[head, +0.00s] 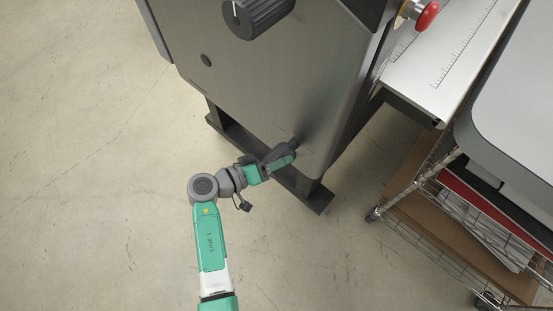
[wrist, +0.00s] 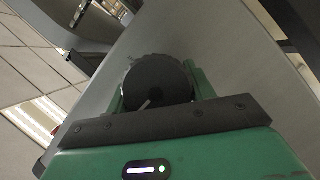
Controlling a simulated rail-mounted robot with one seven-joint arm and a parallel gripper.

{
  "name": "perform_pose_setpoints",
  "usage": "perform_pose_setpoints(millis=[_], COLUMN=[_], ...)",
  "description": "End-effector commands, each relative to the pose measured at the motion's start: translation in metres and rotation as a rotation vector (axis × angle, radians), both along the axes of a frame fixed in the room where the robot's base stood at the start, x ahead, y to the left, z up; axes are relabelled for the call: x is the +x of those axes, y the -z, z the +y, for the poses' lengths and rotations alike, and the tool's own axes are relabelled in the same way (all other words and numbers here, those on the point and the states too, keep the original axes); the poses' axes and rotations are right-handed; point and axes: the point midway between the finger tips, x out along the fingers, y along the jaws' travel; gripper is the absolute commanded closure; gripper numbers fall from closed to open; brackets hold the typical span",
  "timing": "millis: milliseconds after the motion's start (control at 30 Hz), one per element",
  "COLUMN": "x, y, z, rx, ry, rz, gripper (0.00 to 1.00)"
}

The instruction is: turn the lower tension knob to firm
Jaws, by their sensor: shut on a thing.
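The lower tension knob (wrist: 158,78) is a dark, ridged round knob on the grey side panel of the machine. A pale pointer line on its face points to the lower left in the wrist view. My gripper (wrist: 160,88) has its green fingers on both sides of the knob, shut on it. In the head view my gripper (head: 284,156) reaches the lower part of the panel, and the knob there is mostly hidden by it. No scale markings around the knob are readable.
A larger dark knob (head: 257,14) sits higher on the machine's panel (head: 262,85). A red button (head: 427,16) is at the upper right. A wire cart (head: 440,205) with boards and paper stands at the right. The floor at the left is clear.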

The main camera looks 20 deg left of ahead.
Motion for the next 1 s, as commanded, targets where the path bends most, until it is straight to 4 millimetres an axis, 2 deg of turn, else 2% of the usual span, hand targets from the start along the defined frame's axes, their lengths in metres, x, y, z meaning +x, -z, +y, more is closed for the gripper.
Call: perform_pose_setpoints(millis=[133,167,267,567,833,1000], x=[0.000,0.000,0.000,-0.003,-0.044,-0.060], y=[-0.001,-0.001,-0.001,-0.002,-0.016,-0.019], z=[0.000,0.000,0.000,0.002,0.031,0.042], rx=[0.001,0.001,0.001,0.001,0.001,0.002], ry=[-0.001,-0.001,-0.001,-0.001,-0.003,-0.002], rz=[-0.001,-0.001,-0.001,-0.001,0.000,-0.002], gripper=[0.69,0.43,0.25,0.25,0.25,0.25])
